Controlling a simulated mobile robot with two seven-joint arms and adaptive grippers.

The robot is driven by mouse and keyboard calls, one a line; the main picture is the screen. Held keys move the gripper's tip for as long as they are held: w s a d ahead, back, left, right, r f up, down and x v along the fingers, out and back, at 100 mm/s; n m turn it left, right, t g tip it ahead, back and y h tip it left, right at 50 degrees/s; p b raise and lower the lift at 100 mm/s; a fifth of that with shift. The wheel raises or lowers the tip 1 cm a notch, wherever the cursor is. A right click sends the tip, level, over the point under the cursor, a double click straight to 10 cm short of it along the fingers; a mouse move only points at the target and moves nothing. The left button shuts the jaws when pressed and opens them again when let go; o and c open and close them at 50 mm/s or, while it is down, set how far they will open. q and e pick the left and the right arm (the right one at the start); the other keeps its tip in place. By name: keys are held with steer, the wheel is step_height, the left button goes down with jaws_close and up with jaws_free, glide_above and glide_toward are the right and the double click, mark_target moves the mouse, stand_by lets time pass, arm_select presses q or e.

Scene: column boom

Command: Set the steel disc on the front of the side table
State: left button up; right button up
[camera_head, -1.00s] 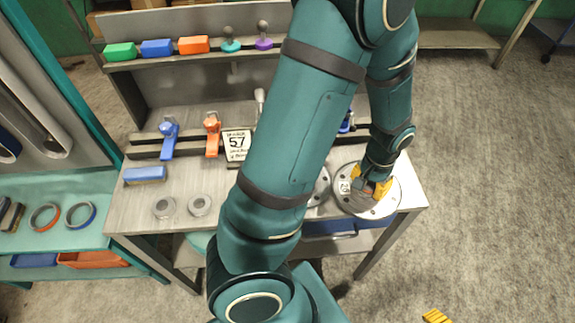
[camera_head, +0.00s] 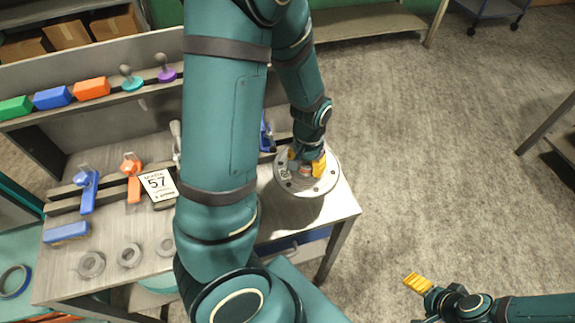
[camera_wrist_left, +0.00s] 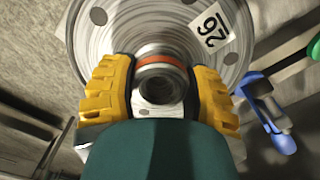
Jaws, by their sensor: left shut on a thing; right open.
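The steel disc (camera_head: 292,190) is a round grey flange with bolt holes, a raised hub and a label, over the right end of the grey workbench (camera_head: 335,212). My left gripper (camera_head: 308,168) is shut on its hub from above. The disc appears slightly above the bench top. In the left wrist view the yellow fingers (camera_wrist_left: 160,95) clasp the hub with its orange ring, and the disc (camera_wrist_left: 115,30) bears the number 26. My right gripper (camera_head: 417,282) is open and empty over the floor at lower right. I cannot tell which table is the side table.
Blue (camera_head: 87,190) and orange (camera_head: 132,178) clamps, a "57" sign (camera_head: 158,186) and small rings (camera_head: 129,255) are on the bench. A teal surface (camera_head: 18,255) is at left. A table edge (camera_head: 560,140) shows at far right. Open floor (camera_head: 430,150) lies between.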

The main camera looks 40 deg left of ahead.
mark_target(306, 175)
arm_select(q)
step_height(306, 175, down, 5)
steer(key=shift+w+b, duration=0.1)
steer(key=shift+b, duration=0.45)
steer(key=shift+f+b, duration=0.45)
steer(key=shift+f, duration=1.6)
steer(key=shift+f, duration=0.15)
steer(key=o, duration=1.2)
steer(key=shift+o, duration=0.4)
steer(key=shift+r, duration=0.25)
step_height(306, 175, up, 12)
steer(key=p, duration=0.3)
